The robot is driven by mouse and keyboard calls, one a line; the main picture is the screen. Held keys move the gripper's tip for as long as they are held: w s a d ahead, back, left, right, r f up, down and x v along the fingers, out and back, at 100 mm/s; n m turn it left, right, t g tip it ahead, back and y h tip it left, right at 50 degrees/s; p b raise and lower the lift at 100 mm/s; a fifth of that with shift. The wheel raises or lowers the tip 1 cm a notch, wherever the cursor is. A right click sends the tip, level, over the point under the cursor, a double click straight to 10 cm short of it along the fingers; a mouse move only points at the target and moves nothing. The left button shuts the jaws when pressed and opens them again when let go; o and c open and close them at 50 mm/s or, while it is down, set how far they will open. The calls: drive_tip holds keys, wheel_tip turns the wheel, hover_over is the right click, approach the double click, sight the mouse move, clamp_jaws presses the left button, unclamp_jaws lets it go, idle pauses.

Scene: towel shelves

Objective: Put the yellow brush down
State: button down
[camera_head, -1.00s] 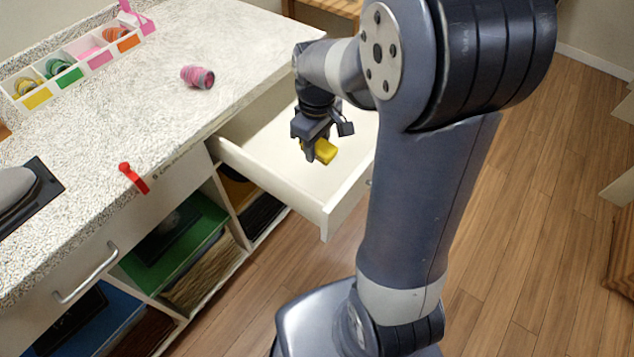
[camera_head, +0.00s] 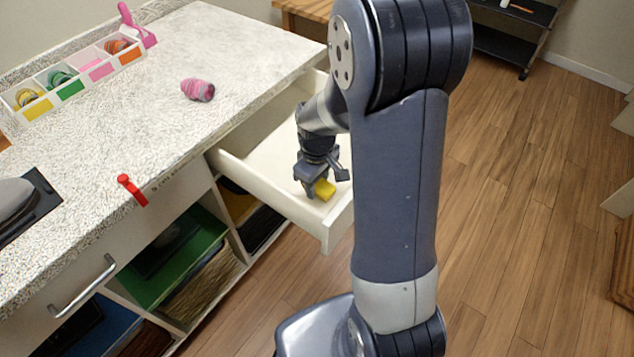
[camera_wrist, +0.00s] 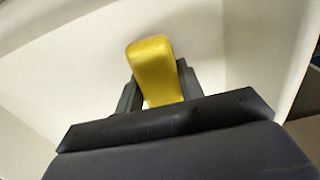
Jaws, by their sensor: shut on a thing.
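The yellow brush (camera_head: 325,189) is in my gripper (camera_head: 314,191), inside the open white drawer (camera_head: 265,185). In the wrist view the yellow brush (camera_wrist: 154,70) sits between the two dark fingers of my gripper (camera_wrist: 158,88), which are shut on it. White drawer surfaces surround it there. Only its smooth yellow part shows; the rest is hidden by the gripper. I cannot tell whether the brush touches the drawer floor.
The speckled counter (camera_head: 140,130) lies to the left, with a pink striped roll (camera_head: 198,90), a red clip-like item (camera_head: 132,189) at its edge and a divided tray (camera_head: 75,75) at the back. Open shelves (camera_head: 180,262) are below. Wooden floor is clear at right.

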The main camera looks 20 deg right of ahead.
drive_tip(key=shift+f, duration=0.15)
drive_tip(key=shift+f+b, duration=0.45)
drive_tip(key=shift+f, duration=0.1)
drive_tip(key=c, duration=0.9)
unclamp_jaws()
drive_tip(key=shift+r, duration=0.1)
drive_tip(key=shift+r, duration=0.2)
drive_tip(key=r, duration=0.3)
drive_tip(key=r+p, duration=0.1)
drive_tip(key=r, duration=0.7)
drive_tip(key=shift+w+a+p, duration=0.1)
drive_tip(key=shift+a+p, duration=0.15)
drive_tip(key=shift+p, duration=0.05)
drive_tip(key=f, duration=0.3)
drive_tip(key=f+b, duration=0.1)
drive_tip(key=f, duration=0.7)
drive_tip(key=shift+d+f, duration=0.15)
drive_tip(key=shift+d, duration=0.1)
drive_tip(key=shift+f, duration=0.1)
